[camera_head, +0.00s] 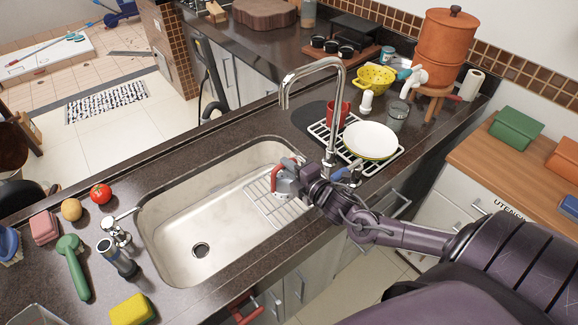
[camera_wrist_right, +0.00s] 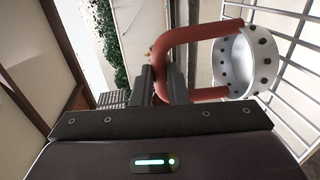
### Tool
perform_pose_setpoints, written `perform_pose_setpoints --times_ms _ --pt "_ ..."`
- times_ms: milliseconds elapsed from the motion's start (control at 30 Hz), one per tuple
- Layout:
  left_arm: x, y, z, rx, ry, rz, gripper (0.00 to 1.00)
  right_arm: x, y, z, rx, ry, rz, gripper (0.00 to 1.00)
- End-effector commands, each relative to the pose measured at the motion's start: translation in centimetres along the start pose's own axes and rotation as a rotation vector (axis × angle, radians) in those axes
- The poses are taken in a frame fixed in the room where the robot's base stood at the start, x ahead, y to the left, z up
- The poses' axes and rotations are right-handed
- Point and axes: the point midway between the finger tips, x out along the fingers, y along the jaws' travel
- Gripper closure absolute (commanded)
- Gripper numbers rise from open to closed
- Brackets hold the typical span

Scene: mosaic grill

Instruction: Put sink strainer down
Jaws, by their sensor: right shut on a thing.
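The sink strainer (camera_head: 285,182) is a pale metal cup with dark holes and a red bent handle. It is at the right end of the sink basin (camera_head: 185,215), over the wire rack (camera_head: 262,205); I cannot tell whether it touches the rack. My right gripper (camera_head: 304,183) is shut on its red handle. In the right wrist view the strainer (camera_wrist_right: 235,68) is to the right of my gripper (camera_wrist_right: 162,85), with the handle between the fingers and the rack bars beyond. My left gripper is not in view.
The basin's left part is empty.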

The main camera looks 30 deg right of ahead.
Motion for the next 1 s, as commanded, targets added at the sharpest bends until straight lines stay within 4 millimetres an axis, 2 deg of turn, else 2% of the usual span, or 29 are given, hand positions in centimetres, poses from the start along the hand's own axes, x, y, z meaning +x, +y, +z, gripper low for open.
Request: perform_pose_setpoints --times_ms 100,333,367,533,867,1000 --pt "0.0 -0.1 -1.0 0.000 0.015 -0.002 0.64 0.0 0.0 0.0 -0.001 0.000 0.003 1.00" --pt "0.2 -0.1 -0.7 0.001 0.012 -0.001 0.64 0.1 -0.3 0.0 0.000 0.000 0.002 1.00" --pt "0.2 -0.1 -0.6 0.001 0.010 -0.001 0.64 0.1 -0.4 0.0 0.000 0.000 0.001 0.85" --pt "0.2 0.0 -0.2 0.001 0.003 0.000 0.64 0.1 -0.3 0.0 0.000 0.000 0.001 0.65" --pt "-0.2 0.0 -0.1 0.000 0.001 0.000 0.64 0.0 0.2 0.0 -0.001 0.000 0.002 0.65" --pt "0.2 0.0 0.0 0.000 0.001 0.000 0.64 -1.3 -0.2 0.0 -0.001 0.000 -0.002 0.65"
